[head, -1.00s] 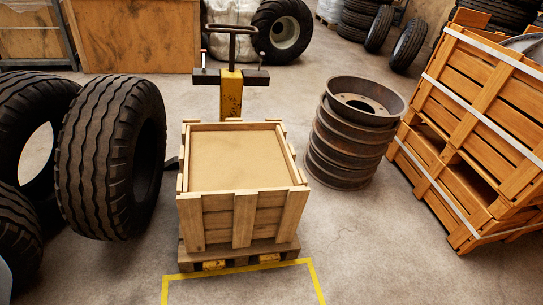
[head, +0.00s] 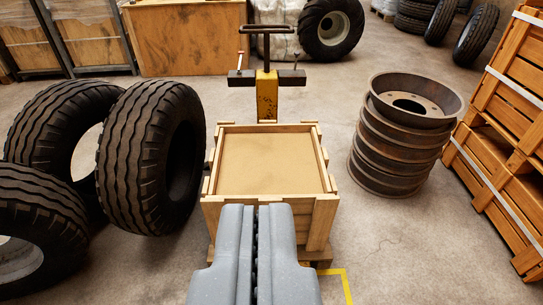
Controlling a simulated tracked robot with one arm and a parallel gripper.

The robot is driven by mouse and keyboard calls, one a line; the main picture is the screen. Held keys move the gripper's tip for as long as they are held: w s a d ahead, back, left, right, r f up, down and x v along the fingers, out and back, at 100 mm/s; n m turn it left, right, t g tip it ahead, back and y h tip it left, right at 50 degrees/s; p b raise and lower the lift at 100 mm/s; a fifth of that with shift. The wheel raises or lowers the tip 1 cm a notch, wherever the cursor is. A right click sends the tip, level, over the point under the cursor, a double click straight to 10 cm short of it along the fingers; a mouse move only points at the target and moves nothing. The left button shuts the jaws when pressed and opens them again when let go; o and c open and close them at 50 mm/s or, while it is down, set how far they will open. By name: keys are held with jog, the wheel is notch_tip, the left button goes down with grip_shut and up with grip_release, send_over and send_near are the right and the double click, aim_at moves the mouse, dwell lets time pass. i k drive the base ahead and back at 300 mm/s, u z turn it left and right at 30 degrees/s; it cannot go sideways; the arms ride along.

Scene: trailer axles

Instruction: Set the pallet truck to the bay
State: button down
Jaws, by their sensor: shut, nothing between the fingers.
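The pallet truck (head: 267,98) stands behind a wooden crate, with its yellow post, dark crossbar and looped handle upright. The crate (head: 314,228) has slatted sides and a flat tan top, and sits on a pallet (head: 318,256). The truck's forks are hidden. The bay's yellow floor line (head: 347,286) shows only as a corner at the lower right of the crate. My grey gripper (head: 255,210) is shut and empty at the bottom centre. It covers the crate's near side; I cannot tell whether it touches.
Large tyres (head: 150,155) stand close on the left. A stack of rusty wheel rims (head: 405,135) stands right of the crate, with strapped wooden crates (head: 500,150) at the far right. Free floor (head: 395,240) lies at the lower right. A wooden box (head: 186,38) stands behind.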

aim_at(266, 80)
jog(key=z, duration=0.1)
jog(key=i, duration=1)
jog(key=u, duration=0.1)
